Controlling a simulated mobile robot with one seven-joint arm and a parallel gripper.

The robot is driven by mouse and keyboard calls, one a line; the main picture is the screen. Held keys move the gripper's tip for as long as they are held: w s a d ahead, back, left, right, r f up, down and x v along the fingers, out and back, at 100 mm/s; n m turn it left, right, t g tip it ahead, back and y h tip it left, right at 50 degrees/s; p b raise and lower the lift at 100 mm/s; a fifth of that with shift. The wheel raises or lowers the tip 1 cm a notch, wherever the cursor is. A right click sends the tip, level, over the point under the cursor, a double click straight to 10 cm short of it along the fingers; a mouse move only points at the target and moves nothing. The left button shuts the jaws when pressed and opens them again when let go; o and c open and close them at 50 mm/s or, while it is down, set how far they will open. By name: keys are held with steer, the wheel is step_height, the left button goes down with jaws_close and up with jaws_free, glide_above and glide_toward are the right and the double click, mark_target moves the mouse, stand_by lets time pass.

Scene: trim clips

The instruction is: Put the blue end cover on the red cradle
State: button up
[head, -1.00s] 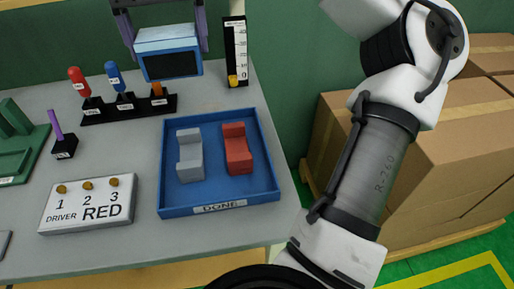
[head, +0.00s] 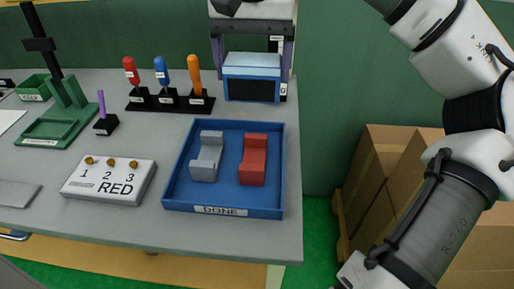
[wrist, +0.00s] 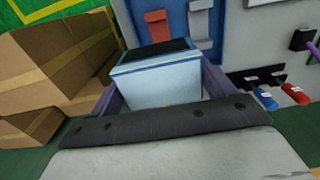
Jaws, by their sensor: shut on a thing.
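The blue end cover (head: 252,65) is a light blue box with a black face. My gripper (head: 252,72) is shut on it, its two purple fingers on either side, and holds it up beyond the far edge of the tray in the head view. The cover (wrist: 160,82) also fills the middle of the wrist view. The red cradle (head: 253,162) is in the right half of the blue tray marked DONE (head: 270,208), with nothing on it. It shows past the cover in the wrist view (wrist: 157,25).
A grey cradle (head: 206,160) lies left of the red one in the tray. A rack of red, blue and orange drivers (head: 170,102) stands behind. A box marked RED (head: 110,182) and a green fixture (head: 62,118) are at left. Cardboard boxes (head: 385,180) stand right of the table.

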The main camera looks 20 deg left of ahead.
mark_target(253, 88)
step_height(253, 88, down, 16)
steer(key=shift+f+b, duration=0.2)
steer(key=shift+b, duration=0.15)
steer(key=o, duration=1.1)
steer(key=shift+f, duration=0.15)
steer(key=shift+c, duration=0.2)
step_height(253, 88, up, 12)
steer(key=shift+r, duration=0.2)
